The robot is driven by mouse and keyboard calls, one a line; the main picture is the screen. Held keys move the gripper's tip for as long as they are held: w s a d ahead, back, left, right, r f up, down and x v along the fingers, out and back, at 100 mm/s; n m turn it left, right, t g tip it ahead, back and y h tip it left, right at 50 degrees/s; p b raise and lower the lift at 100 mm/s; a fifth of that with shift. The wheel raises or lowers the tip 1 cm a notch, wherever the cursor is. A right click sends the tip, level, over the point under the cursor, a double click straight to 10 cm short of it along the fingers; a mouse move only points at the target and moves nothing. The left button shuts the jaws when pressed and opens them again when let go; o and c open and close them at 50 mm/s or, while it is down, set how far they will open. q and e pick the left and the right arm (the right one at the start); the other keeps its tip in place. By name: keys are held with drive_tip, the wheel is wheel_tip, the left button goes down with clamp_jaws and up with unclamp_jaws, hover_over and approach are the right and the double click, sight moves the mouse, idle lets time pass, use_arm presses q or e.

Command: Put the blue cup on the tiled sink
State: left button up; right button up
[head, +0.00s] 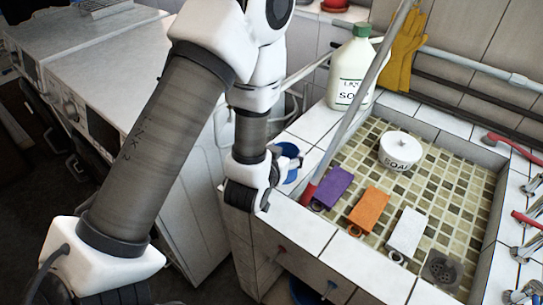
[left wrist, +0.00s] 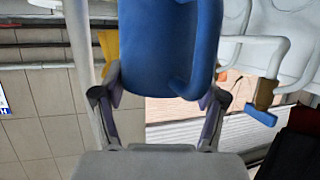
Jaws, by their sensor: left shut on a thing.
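The blue cup (head: 289,150) shows partly behind my left gripper (head: 282,165) in the head view, by the left tiled edge of the sink. In the left wrist view the blue cup (left wrist: 165,50) fills the top middle, with its handle on the right. The fingers of my left gripper (left wrist: 158,100) are shut on it from both sides. The tiled sink (head: 440,170) has a brown mosaic basin and a white tile rim. Whether the cup touches the rim cannot be told. My right gripper is in neither view.
A soap bottle (head: 352,70) stands on the back rim, near yellow gloves (head: 404,50). In the basin are a white soap pot (head: 400,149), a purple sponge (head: 332,187), an orange one (head: 369,210) and a white one (head: 406,232). A slanted pole (head: 362,97) crosses the left rim.

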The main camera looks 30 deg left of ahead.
use_arm(q)
drive_tip(key=a+f, duration=0.1)
drive_tip(key=w+a+f+p, duration=0.1)
drive_tip(key=a, duration=0.1)
drive_tip(key=a+f, duration=0.1)
drive_tip(key=a, duration=0.1)
drive_tip(key=shift+w+f+p, duration=0.2)
drive_tip(key=shift+w+p, duration=0.15)
drive_tip(key=shift+p, duration=0.05)
drive_tip(key=shift+w+f, duration=0.15)
drive_tip(key=shift+f, duration=0.2)
drive_tip(key=shift+f, duration=0.1)
drive_tip(key=o, duration=1.4)
drive_tip(key=shift+c, duration=0.2)
